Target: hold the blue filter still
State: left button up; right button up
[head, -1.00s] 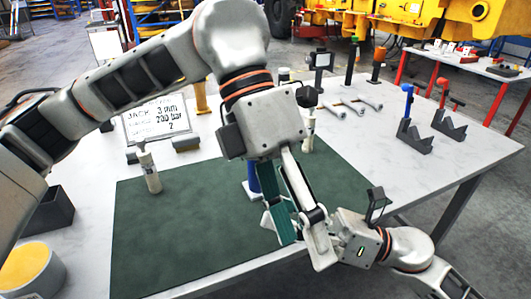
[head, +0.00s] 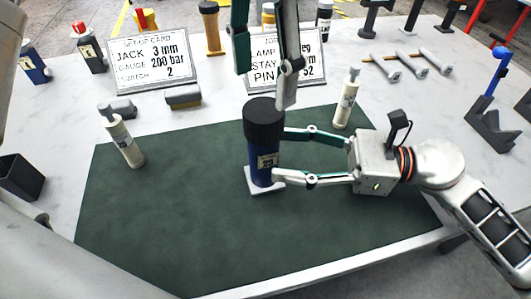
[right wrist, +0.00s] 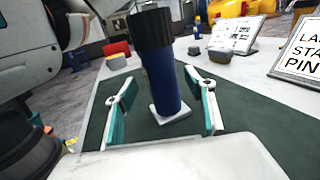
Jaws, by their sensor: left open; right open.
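The blue filter (head: 263,160), a blue cylinder with a black cap and a small label, stands upright on a pale square plate (head: 258,188) on the green mat. My right gripper (head: 279,154) comes in from the right at low height, open, with its fingertips at the filter's sides. In the right wrist view the filter (right wrist: 163,78) stands between the fingertips, with what look like narrow gaps on both sides. My left gripper (head: 262,86) is open and empty, pointing down above and behind the black cap.
The green mat (head: 160,220) is clear at the front left. A setup card (head: 153,60) and a second card (head: 262,72) stand behind. A dark bin (head: 20,178) is at far left.

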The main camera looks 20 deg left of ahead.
aim_at(264, 151)
jog(key=shift+x, duration=2.35)
jog(key=shift+w, duration=0.1)
grip_shut()
